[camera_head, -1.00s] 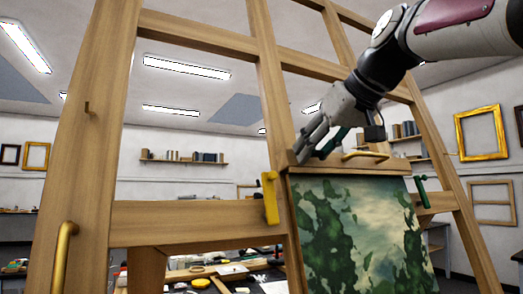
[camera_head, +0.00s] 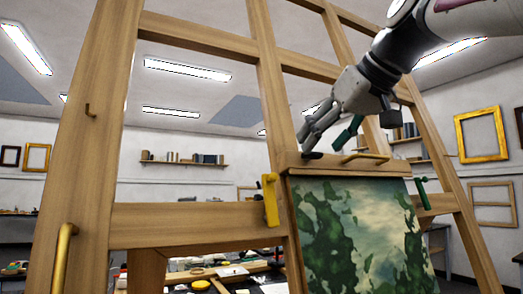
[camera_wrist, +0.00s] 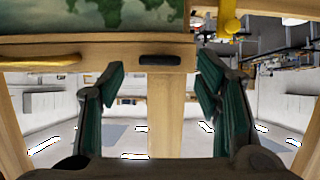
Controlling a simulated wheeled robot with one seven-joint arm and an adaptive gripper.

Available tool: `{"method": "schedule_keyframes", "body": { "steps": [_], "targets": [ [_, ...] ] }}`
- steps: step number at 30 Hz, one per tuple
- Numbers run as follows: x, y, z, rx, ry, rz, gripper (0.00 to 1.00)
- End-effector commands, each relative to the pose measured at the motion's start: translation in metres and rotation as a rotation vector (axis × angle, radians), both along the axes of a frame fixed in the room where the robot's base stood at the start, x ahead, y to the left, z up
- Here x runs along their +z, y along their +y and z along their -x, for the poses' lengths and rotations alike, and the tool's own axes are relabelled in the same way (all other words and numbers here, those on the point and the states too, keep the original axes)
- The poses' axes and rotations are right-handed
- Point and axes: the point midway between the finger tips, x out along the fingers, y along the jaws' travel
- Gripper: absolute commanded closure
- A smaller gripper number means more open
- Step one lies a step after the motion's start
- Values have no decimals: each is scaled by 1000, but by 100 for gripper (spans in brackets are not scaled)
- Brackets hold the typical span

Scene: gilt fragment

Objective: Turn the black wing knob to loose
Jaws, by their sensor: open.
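The black wing knob (camera_head: 312,155) sits on the front of the wooden top bar (camera_head: 335,164) of the easel, above the green painting (camera_head: 350,228). My gripper (camera_head: 325,138) is open just above and in front of the knob, apart from it. In the wrist view the knob (camera_wrist: 161,60) shows as a short dark bar lying level in the picture, between the two spread green-padded fingers. Nothing is held.
A brass handle (camera_head: 366,157) is fixed on the same bar, right of the knob. A yellow lever (camera_head: 270,200) and a green lever (camera_head: 421,190) flank the painting. Wooden easel posts (camera_head: 272,90) stand close around my arm.

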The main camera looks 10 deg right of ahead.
Motion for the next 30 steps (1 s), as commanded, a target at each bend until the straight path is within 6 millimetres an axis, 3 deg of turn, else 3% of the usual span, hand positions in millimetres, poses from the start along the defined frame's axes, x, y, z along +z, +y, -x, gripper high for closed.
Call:
{"method": "schedule_keyframes", "body": {
  "steps": [6, 12, 30],
  "targets": [
    [26, -12, 37, -2, -4, 0, 42],
    [40, -19, 60, -1, -1, 0, 42],
    [45, -22, 69, 0, 0, 0, 42]
  ]
}}
